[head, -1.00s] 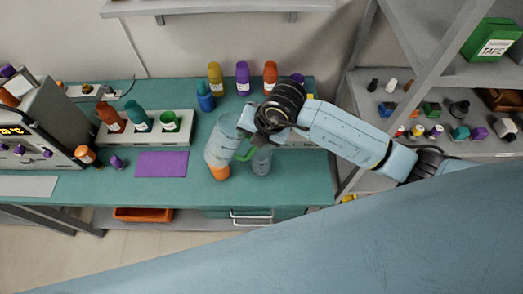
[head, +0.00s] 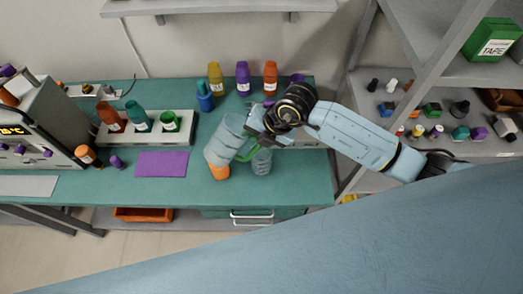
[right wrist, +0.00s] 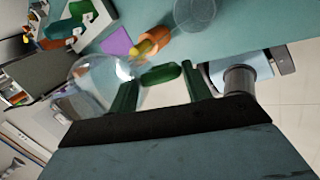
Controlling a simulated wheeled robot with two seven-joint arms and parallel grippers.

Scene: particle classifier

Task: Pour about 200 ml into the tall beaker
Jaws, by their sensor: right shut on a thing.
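A clear jug (head: 224,139) with a green handle (head: 247,153) is held tilted above the bench. My right gripper (right wrist: 158,82) is shut on the green handle, which also shows between its fingers in the right wrist view (right wrist: 161,75). The jug's clear body is left of the handle there (right wrist: 92,75). How much liquid it holds cannot be told. The clear tall beaker (head: 262,163) stands upright on the bench just right of the jug; its round outline shows in the right wrist view (right wrist: 194,14). My left gripper is not in view.
An orange item (head: 219,172) shows at the jug's lower end. A purple mat (head: 161,165) and a white rack (head: 145,131) with several bottles are left. Coloured bottles (head: 242,78) stand behind. A grey shelf (head: 437,146) is right.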

